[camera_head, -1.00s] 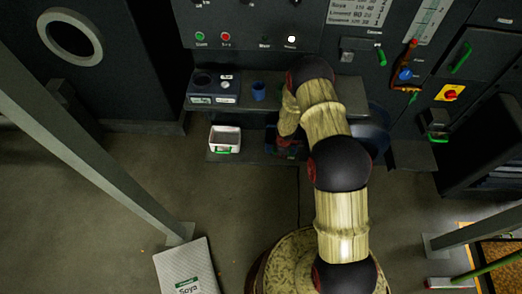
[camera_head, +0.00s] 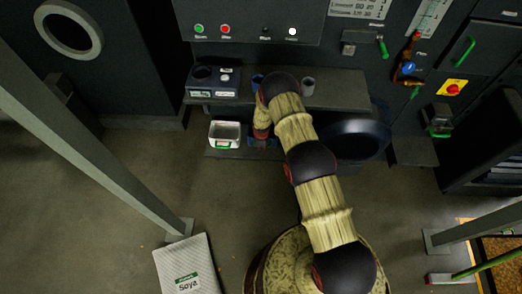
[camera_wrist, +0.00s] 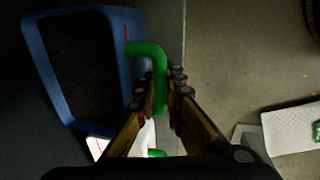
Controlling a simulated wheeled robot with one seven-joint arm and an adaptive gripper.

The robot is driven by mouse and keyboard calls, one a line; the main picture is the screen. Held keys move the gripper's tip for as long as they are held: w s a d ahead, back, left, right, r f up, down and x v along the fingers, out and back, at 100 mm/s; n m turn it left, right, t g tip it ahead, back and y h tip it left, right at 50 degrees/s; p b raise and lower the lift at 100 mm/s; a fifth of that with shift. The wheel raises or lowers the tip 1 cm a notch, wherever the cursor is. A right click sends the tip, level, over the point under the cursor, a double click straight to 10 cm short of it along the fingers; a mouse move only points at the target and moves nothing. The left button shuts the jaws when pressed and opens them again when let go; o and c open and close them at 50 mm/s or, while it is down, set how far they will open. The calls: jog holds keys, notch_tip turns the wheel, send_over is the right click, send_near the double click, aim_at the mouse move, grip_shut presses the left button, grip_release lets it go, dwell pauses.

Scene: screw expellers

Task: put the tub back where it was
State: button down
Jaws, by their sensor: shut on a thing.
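A blue-rimmed tub (camera_wrist: 48,82) with a dark inside and a green handle (camera_wrist: 160,62) fills the left of the wrist view. My gripper (camera_wrist: 161,88) is shut on that green handle. A white tub (camera_head: 225,143) with a green handle sits on the lower shelf, just left of my wrist. Part of it also shows low in the wrist view (camera_wrist: 97,146). Whether the blue tub touches the shelf, I cannot tell.
The lower shelf (camera_head: 222,154) lies under the upper shelf (camera_head: 345,92). A dark blue drum (camera_head: 352,136) stands right of my arm. A sack (camera_head: 187,268) lies on the floor.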

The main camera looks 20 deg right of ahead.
jog(key=shift+w+a+f, duration=0.15)
jog(key=shift+f, duration=0.05)
notch_tip(320, 180, down, 3)
jog(key=shift+w+f+b, duration=0.1)
jog(key=shift+b, duration=0.5)
jog(key=c, duration=1.9)
grip_release()
